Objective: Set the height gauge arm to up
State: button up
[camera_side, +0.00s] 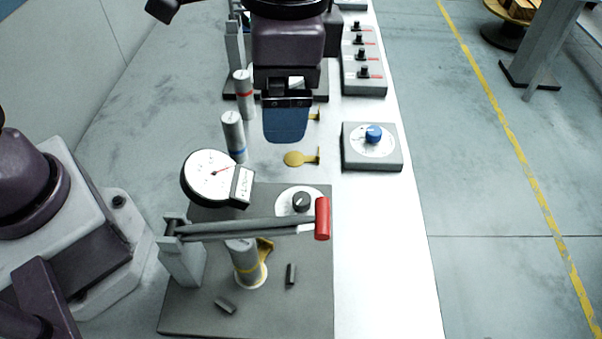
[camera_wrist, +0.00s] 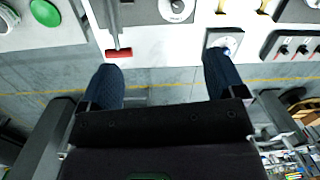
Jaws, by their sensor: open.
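The height gauge arm (camera_side: 250,229) is a grey bar hinged on a post (camera_side: 182,250) at the left. It lies roughly level across the grey base plate (camera_side: 190,318) and ends in a red handle (camera_side: 322,218). A grey cylinder with a yellow band (camera_side: 245,262) stands under the arm. My gripper (camera_side: 287,138) is above and behind the gauge, apart from it, with blue fingers. In the wrist view my gripper (camera_wrist: 162,62) is open and empty. The red handle (camera_wrist: 118,53) shows there just beyond the left finger's tip.
A round dial gauge (camera_side: 210,176) stands behind the arm, near a black knob (camera_side: 301,202). Banded cylinders (camera_side: 233,132) stand behind it. A box with a blue knob (camera_side: 373,135) sits at right. The white bench strip (camera_side: 380,250) right of the handle is clear.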

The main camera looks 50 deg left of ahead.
jog(key=s+a+r+n+t, duration=0.2)
jog(key=s+a, duration=0.1)
jog(key=a, duration=0.4)
jog(key=s+a+r+n+t+h, duration=0.1)
jog(key=s+a+r+n+t, duration=0.15)
jog(key=a, duration=0.45)
jog(key=s+a+r+n+t, duration=0.1)
jog(key=s+a+n, duration=0.25)
jog(key=a, duration=0.35)
jog(key=w+d+f+m+g, duration=0.3)
jog(key=w+d+f+m, duration=0.2)
jog(key=w+d+f, duration=0.35)
jog(key=w+d+f+m+g, duration=0.2)
jog(key=w+d+f+m, duration=0.3)
jog(key=d+f, duration=0.6)
jog(key=shift+n, duration=0.5)
jog(key=shift+w+a+f, duration=0.1)
jog(key=shift+a+f, duration=0.1)
jog(key=shift+f, duration=1)
jog(key=shift+w+a+f, duration=0.1)
jog(key=shift+a+f, duration=0.05)
jog(key=shift+f, duration=1)
jog(key=shift+w+a+f, duration=0.1)
jog(key=shift+a+f, duration=0.1)
jog(key=shift+f, duration=1)
